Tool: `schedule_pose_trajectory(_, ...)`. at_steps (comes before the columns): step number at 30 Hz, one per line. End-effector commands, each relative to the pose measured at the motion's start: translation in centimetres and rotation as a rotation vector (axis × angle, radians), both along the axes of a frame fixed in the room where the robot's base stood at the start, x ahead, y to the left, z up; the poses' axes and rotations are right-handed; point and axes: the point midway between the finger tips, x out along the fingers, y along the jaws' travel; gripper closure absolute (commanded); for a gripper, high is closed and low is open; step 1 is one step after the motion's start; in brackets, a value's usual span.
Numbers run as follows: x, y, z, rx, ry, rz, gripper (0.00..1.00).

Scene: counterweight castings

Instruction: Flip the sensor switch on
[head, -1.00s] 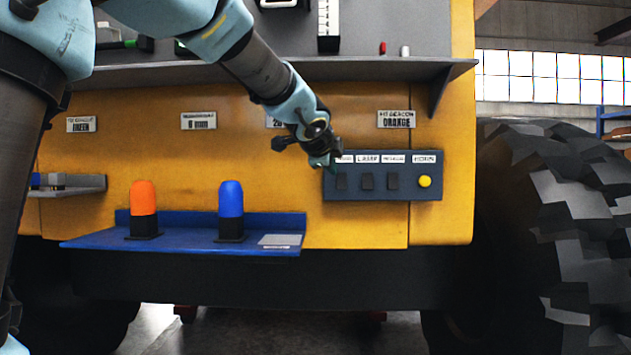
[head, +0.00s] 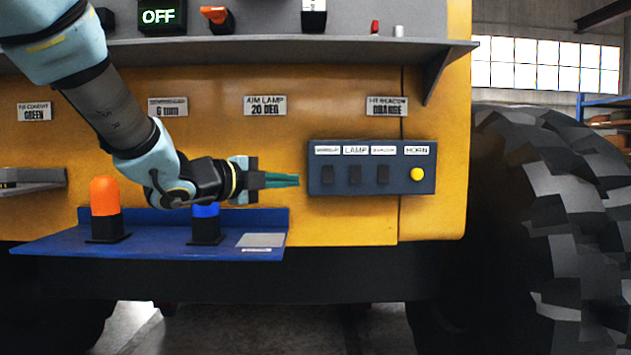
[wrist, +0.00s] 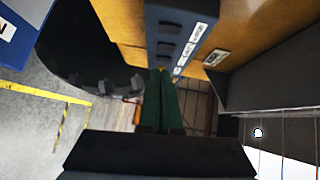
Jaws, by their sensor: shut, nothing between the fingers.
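A dark blue-grey switch panel (head: 372,183) is mounted on the yellow body. It carries three dark rocker switches, left (head: 327,174), middle (head: 355,174) and right (head: 383,174), and a yellow button (head: 417,174) under HORN. The middle label reads LAMP; the left and right labels are too small to read, so I cannot tell which is the sensor switch or its position. My gripper (head: 298,180) is shut and empty, its green fingers pointing right, just left of the panel. In the wrist view the fingers (wrist: 161,72) show below the panel (wrist: 165,30); contact is unclear.
A blue shelf (head: 140,240) below holds an orange beacon (head: 104,198) and a blue beacon (head: 206,228). A grey ledge (head: 300,51) juts out above, with a display reading OFF (head: 157,16). A large tyre (head: 550,220) stands at the right.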

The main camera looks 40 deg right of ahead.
Motion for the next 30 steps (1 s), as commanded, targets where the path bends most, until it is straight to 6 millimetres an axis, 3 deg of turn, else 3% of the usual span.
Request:
schedule_pose_trajectory(8,0.1,-0.7,0.0,0.001,0.0,-0.001,1.0)
schedule_pose_trajectory(23,0.9,-10.1,-0.6,0.003,0.001,-0.001,1.0)
schedule_pose_trajectory(30,3.3,-11.9,-1.0,0.003,0.001,0.002,1.0)
